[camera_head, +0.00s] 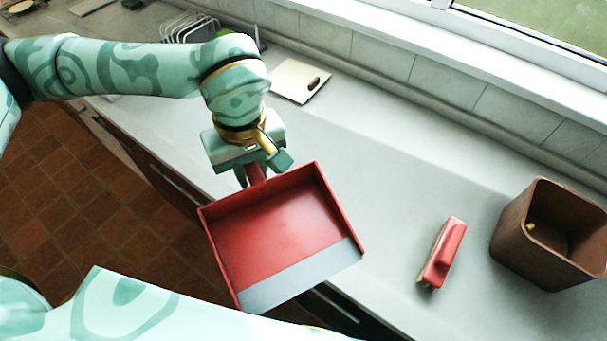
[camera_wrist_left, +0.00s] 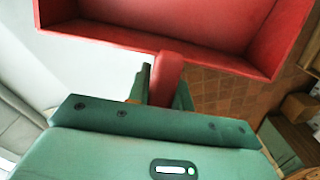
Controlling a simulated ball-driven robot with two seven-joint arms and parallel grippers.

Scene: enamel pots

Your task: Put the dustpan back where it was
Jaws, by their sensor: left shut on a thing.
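The red dustpan (camera_head: 275,218) with a grey front lip is in the middle of the head view, over the counter's front edge. Its open side points toward the bottom of the picture. My left gripper (camera_head: 252,178) is shut on the dustpan's short red handle. In the left wrist view the handle (camera_wrist_left: 166,80) sits between the fingers, and the pan (camera_wrist_left: 190,22) spreads beyond it. The pan looks empty. My right gripper does not show.
A red-backed brush (camera_head: 443,252) lies on the counter (camera_head: 390,175) at the right, beside a brown bin (camera_head: 520,245) with a small yellow bit inside. A cutting board (camera_head: 297,80) and a wire rack (camera_head: 188,28) are at the back. The middle counter is clear.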

